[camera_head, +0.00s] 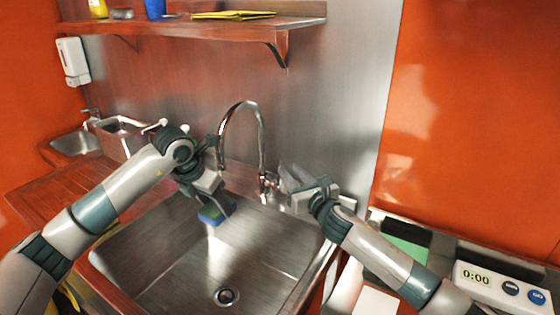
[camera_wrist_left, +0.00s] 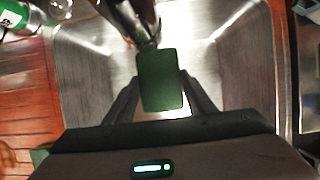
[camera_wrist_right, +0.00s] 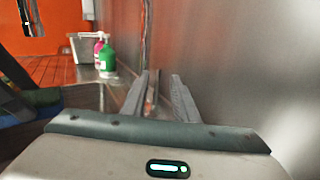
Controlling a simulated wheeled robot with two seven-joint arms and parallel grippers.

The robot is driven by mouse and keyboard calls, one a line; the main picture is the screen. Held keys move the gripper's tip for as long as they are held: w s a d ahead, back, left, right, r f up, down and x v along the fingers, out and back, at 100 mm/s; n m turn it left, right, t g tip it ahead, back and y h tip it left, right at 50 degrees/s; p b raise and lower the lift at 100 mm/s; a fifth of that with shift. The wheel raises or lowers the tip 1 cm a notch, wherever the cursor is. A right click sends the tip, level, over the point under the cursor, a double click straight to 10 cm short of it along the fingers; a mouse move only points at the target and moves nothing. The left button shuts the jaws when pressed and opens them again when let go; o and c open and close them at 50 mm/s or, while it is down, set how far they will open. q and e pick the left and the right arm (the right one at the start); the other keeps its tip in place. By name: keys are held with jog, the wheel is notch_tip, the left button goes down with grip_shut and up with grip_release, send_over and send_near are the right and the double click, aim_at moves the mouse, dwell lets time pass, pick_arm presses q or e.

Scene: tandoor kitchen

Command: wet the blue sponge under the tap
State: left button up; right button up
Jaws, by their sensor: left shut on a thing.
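The blue sponge (camera_head: 211,216) with a green top face is held below the spout end of the curved chrome tap (camera_head: 262,135), over the sink (camera_head: 165,262). My left gripper (camera_head: 214,203) is shut on it. In the left wrist view the sponge's green face (camera_wrist_left: 161,80) sits between the two fingers, just past the spout tip (camera_wrist_left: 148,38). I see no clear water stream. My right gripper (camera_head: 288,178) is beside the tap's base and lever (camera_head: 268,182). Its fingers (camera_wrist_right: 158,95) are apart in the right wrist view; contact with the lever cannot be told.
A wooden shelf (camera_head: 190,24) hangs above the sink. A scale or timer (camera_head: 505,285) is at the far right. The sink basin is empty around its drain (camera_head: 227,296).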

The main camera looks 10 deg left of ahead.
aim_at(280, 160)
jog(key=shift+x, duration=4.1)
jog(key=shift+c, duration=0.7)
grip_shut()
